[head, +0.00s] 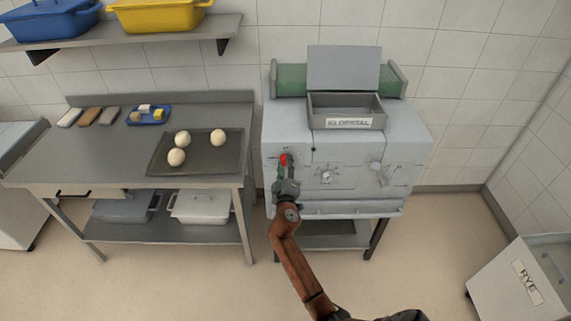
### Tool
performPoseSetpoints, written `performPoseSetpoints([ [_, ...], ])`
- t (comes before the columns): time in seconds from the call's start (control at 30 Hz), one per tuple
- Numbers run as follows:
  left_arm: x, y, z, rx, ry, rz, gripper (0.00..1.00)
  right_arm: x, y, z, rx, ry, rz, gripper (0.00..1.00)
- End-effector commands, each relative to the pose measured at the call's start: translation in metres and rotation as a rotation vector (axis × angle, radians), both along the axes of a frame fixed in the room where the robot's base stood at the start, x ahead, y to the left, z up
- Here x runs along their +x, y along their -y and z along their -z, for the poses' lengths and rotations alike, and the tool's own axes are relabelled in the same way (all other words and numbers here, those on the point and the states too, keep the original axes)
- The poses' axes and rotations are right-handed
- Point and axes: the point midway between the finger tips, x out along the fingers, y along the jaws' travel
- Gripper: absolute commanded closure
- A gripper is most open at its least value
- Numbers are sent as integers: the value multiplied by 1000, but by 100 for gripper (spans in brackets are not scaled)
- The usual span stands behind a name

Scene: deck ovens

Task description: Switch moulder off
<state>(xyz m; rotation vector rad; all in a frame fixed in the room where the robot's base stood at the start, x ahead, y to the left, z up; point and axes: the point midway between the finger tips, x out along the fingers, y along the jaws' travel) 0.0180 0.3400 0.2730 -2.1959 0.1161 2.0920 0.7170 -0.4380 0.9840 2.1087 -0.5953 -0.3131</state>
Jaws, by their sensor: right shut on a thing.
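A dial (326,176) and a knob (376,167) are farther right on the front. Which position the switch is in cannot be told. My left gripper is out of view.
A steel table (95,165) stands to the left with a dark tray (160,168) holding 3 dough balls. A shelf (120,36) above carries blue and yellow tubs. A bin marked "RYE" (505,300) stands at lower right. Floor in front is clear.

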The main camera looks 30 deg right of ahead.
Motion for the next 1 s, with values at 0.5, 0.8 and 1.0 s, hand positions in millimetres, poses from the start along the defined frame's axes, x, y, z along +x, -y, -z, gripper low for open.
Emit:
performPoseSetpoints([
  [0.5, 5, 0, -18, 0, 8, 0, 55, 1, -2, 0, -377, -229, -3, 94],
  [0.8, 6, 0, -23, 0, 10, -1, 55, 1, -2, 1, -495, -301, -3, 94],
  [1.0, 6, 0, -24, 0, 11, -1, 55, 1, -3, 2, -524, -319, -3, 94],
])
